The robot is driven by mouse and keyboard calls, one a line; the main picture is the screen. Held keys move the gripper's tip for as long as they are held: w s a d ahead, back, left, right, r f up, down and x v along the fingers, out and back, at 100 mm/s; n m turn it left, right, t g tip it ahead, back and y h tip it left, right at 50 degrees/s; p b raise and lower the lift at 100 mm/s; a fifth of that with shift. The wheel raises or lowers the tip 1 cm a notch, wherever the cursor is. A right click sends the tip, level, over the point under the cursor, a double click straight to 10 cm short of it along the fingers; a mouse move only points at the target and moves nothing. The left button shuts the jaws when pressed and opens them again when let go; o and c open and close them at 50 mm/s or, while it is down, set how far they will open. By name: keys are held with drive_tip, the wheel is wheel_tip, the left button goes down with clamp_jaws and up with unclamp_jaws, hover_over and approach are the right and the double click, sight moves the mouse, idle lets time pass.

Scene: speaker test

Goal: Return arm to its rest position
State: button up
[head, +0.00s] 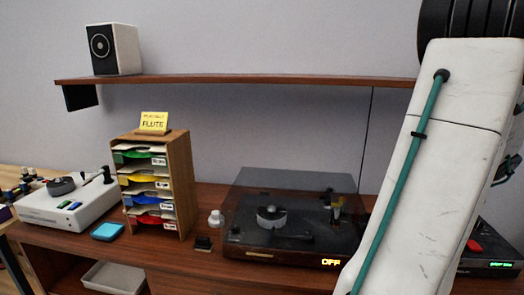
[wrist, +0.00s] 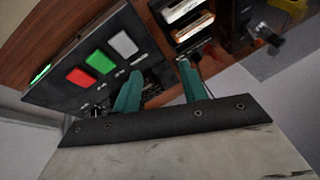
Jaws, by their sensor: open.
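My arm (head: 430,165), white with a teal cable, rises along the right side of the head view and covers part of the bench. My gripper is not visible in the head view. In the wrist view its two teal fingers stand apart, with nothing seen held between them; my gripper (wrist: 160,70) is open. Beyond the fingers is a black device (wrist: 62,92) with a red, a green and a white button. A black device with a red button and a green display (head: 490,262) shows partly behind my arm in the head view.
A turntable (head: 290,212) with a dark lid and an "OFF" display stands left of my arm. A wooden rack (head: 183,165) of sleeves bears a yellow "FLUTE" card (head: 154,121). A white player (head: 68,210) is farther left. A wall shelf (head: 240,81) holds a speaker (head: 122,48).

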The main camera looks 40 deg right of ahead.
drive_tip(key=w+a+r+n+g+y, duration=0.1)
drive_tip(key=w+a+r+y, duration=0.1)
drive_tip(key=w+a, duration=0.85)
drive_tip(key=w+a+r+n+g+y, duration=0.1)
drive_tip(key=w+a+r+n, duration=0.15)
drive_tip(key=w+a, duration=0.75)
drive_tip(key=s+a+r+n, duration=0.1)
drive_tip(key=a+n, duration=0.2)
drive_tip(key=a, duration=0.7)
drive_tip(key=s+a+r+n, duration=0.1)
drive_tip(key=a+n, duration=0.2)
drive_tip(key=a, duration=0.7)
drive_tip(key=s+a+r+n+h, duration=0.1)
drive_tip(key=a+n, duration=0.3)
drive_tip(key=a, duration=0.7)
drive_tip(key=shift+s+r+g, duration=0.4)
drive_tip(key=shift+s+r, duration=0.05)
drive_tip(key=shift+a, duration=0.1)
drive_tip(key=shift+c, duration=0.7)
